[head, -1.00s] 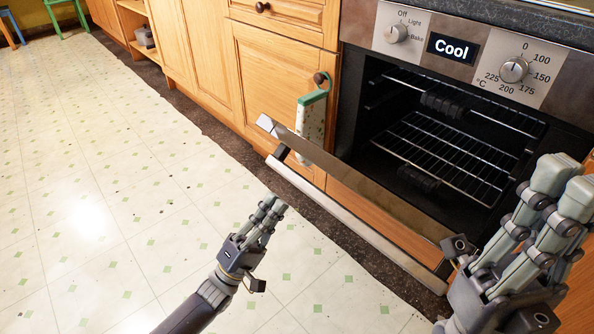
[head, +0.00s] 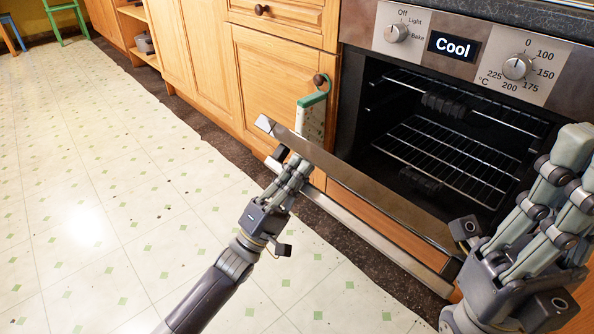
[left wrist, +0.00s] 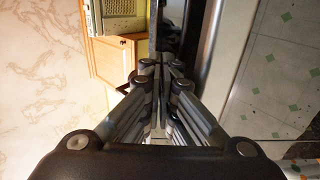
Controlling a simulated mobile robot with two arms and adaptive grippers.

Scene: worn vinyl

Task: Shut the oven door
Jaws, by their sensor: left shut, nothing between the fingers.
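The oven door (head: 360,188) is partly open, tilted out from the oven (head: 450,140), whose dark inside and wire racks show. Its bar handle (head: 380,245) runs along its outer face. My left gripper (head: 295,168) is shut and empty at the door's left end, its fingertips overlapping the door edge and handle in the picture; I cannot tell if they touch. In the left wrist view the closed fingertips (left wrist: 161,72) point at the gap between the dark door edge and the bright handle bar (left wrist: 209,45). My right gripper (head: 575,165) is raised at the right, in front of the oven's right side.
The tiled floor (head: 100,210) is clear in front. A green chair (head: 65,12) is far off at the back left.

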